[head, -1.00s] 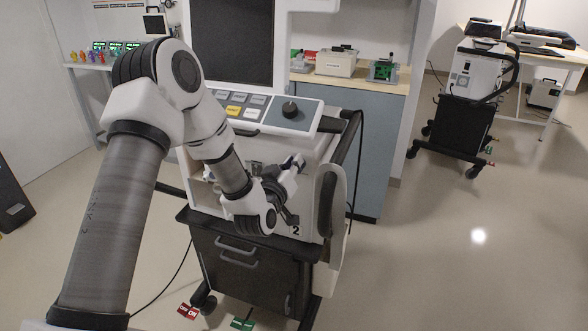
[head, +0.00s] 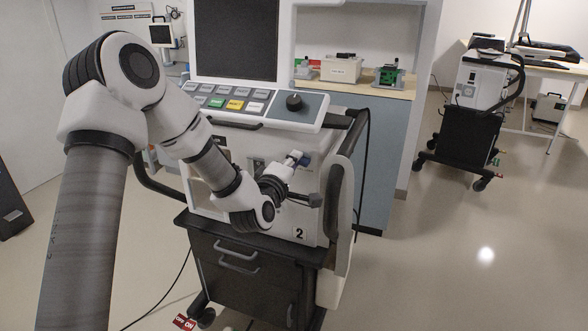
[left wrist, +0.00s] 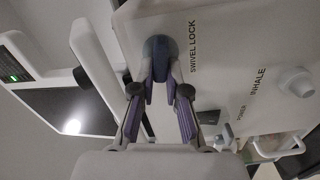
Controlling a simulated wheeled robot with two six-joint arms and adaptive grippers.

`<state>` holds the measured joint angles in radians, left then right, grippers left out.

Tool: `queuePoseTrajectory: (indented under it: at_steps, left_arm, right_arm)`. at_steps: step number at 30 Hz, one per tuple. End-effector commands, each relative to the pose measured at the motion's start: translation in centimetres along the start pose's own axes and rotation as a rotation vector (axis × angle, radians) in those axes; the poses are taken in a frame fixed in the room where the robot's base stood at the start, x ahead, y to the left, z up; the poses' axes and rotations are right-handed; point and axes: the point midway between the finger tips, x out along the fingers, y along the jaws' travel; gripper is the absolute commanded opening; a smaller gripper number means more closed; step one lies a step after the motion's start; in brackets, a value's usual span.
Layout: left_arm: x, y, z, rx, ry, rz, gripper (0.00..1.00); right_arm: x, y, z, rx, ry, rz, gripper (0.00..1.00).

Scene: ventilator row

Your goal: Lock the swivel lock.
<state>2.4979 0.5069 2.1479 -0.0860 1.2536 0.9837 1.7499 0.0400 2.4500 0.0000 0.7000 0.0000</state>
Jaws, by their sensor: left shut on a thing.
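The swivel lock (left wrist: 158,47) is a dark blue knob on the ventilator's pale side panel, beside the printed words SWIVEL LOCK in the left wrist view. My left gripper (left wrist: 161,76) has its purple-lined fingers closed on the knob from both sides. In the head view the left gripper (head: 292,162) is at the ventilator (head: 310,220) side, below the control panel; the blue knob (head: 304,157) shows only small there, and the fingers partly hide it. My right gripper is not in view.
An INHALE port (left wrist: 296,82) sticks out of the same panel. A black cart (head: 465,130) stands at the right. Floor between them is open.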

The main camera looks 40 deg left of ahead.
Motion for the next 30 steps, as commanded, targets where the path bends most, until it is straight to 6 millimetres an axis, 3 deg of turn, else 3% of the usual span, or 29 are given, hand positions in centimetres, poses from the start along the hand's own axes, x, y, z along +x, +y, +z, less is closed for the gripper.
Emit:
queuePoseTrajectory:
  at_steps: [12,28,29,30]
  left_arm:
    - [0.0,-0.5,0.1,-0.205,0.000,-0.002,0.00]
    - [0.0,-0.4,0.1,-0.231,0.000,-0.002,0.00]
    - [0.0,-0.4,0.1,-0.231,0.000,-0.002,0.20]
    - [0.0,-0.4,0.1,-0.231,0.000,-0.002,0.35]
  right_arm:
    - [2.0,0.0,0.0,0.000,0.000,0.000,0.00]
    - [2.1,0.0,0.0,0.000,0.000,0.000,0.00]
    - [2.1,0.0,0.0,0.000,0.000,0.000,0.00]
    - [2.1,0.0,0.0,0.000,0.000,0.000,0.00]
